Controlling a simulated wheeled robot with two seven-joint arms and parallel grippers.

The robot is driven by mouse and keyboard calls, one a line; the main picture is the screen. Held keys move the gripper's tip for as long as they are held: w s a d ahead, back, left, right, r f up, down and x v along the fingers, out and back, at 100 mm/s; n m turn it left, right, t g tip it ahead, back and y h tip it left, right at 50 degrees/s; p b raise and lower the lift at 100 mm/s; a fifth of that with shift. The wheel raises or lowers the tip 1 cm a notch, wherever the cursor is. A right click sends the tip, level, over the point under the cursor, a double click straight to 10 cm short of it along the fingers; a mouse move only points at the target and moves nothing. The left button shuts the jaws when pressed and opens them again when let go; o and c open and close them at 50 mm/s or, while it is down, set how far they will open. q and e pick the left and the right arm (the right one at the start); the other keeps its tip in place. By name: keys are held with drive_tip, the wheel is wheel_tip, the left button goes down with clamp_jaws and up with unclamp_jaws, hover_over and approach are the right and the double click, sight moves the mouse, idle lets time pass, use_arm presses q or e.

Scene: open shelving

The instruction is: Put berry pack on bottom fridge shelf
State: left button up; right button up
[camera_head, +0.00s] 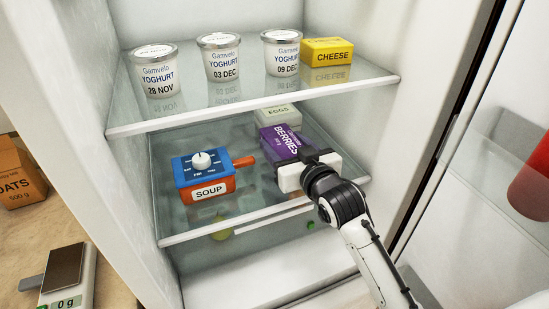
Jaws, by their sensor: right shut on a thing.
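A purple berry pack (281,142) labelled BERRIES is at the right of the lower glass shelf (210,227) inside the fridge. My right gripper (305,168) reaches in from the lower right and is shut on the near end of the berry pack. Its fingers are largely hidden behind the white gripper body. I cannot tell whether the pack touches the glass or is held just above it. My left gripper is not in view.
Yoghurt tubs (220,62) and cheese (327,52) stand on the upper shelf (190,115). The open door is at right.

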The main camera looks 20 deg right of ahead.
wheel_tip(320, 180, down, 5)
drive_tip(key=b, duration=0.3)
drive_tip(key=shift+r, duration=0.15)
drive_tip(key=shift+f+b, duration=0.25)
drive_tip(key=shift+b, duration=0.3)
drive_tip(key=shift+r, duration=0.1)
drive_tip(key=o, duration=1.3)
drive_tip(key=shift+f, duration=0.2)
